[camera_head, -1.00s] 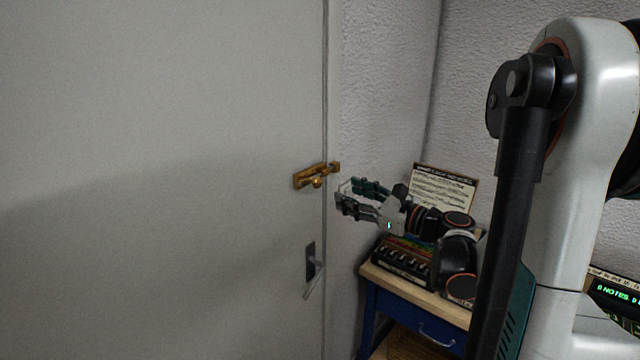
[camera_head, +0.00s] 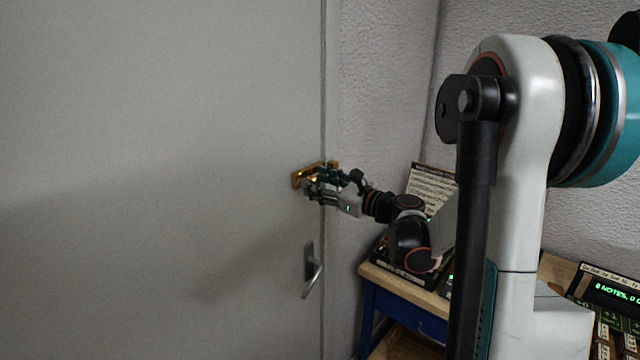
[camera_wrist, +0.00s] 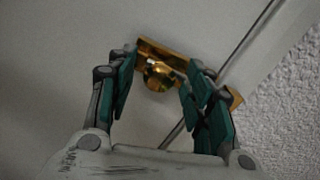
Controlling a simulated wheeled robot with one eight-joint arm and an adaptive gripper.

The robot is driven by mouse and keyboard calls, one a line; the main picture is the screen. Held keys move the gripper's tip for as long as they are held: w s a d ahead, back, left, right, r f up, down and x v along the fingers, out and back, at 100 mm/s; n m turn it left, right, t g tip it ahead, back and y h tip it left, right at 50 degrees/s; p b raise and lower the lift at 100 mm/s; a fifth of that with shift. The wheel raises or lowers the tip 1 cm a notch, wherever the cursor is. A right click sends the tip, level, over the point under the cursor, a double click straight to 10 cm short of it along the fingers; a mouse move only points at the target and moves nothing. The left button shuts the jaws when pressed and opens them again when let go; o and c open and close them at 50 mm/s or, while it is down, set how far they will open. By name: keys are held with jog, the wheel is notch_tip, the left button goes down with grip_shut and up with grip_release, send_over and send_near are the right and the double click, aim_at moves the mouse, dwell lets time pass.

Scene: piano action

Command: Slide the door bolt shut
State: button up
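The brass door bolt (camera_head: 299,178) is mounted on the grey door (camera_head: 180,120) near its right edge, and my gripper covers part of it in the head view. In the wrist view the bolt's round knob (camera_wrist: 158,76) shows between my two fingers, in front of the brass plate (camera_wrist: 152,47). A brass piece (camera_wrist: 234,97) shows beyond the right finger, past the dark door gap. My gripper (camera_head: 312,184) is at the bolt. In the wrist view my gripper (camera_wrist: 160,85) is open, its fingers either side of the knob with space between.
A door handle (camera_head: 312,270) is below the bolt. To the right, a wooden-topped table with a blue drawer (camera_head: 415,322) stands against the textured wall (camera_head: 385,90), with a sheet of music (camera_head: 428,190) on it. A display with green text (camera_head: 612,290) is at far right.

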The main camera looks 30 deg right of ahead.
aim_at(318, 174)
grip_shut()
jog(key=shift+w+d+b, duration=0.2)
jog(key=shift+w+d, duration=0.15)
jog(key=shift+d, duration=0.5)
jog(key=shift+w+d+b, duration=0.15)
jog(key=shift+w+d, duration=0.15)
jog(key=shift+d, duration=0.55)
jog(key=shift+a, duration=0.1)
jog(key=shift+o, duration=1.1)
grip_release()
jog(key=shift+d, duration=0.2)
jog(key=shift+s, duration=0.1)
jog(key=v, duration=1.2)
jog(key=shift+a, duration=0.15)
